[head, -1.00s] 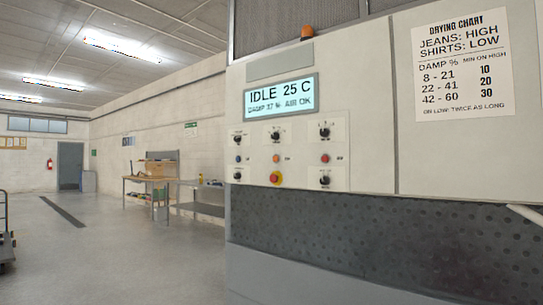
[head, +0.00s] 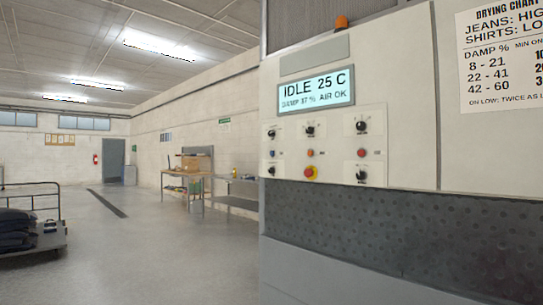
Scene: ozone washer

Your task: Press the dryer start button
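The dryer's control panel (head: 325,147) is on the pale machine front at the right of the head view. It carries several black knobs, small round buttons and a red mushroom button with a yellow collar (head: 310,173). The display (head: 316,91) reads "IDLE 25 C", damp 37 %, "AIR OK". My gripper is not in view.
A drying chart (head: 502,55) is on the machine at upper right, cut by the frame edge. A cart with dark bundles (head: 30,232) stands at the left. The floor between is clear.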

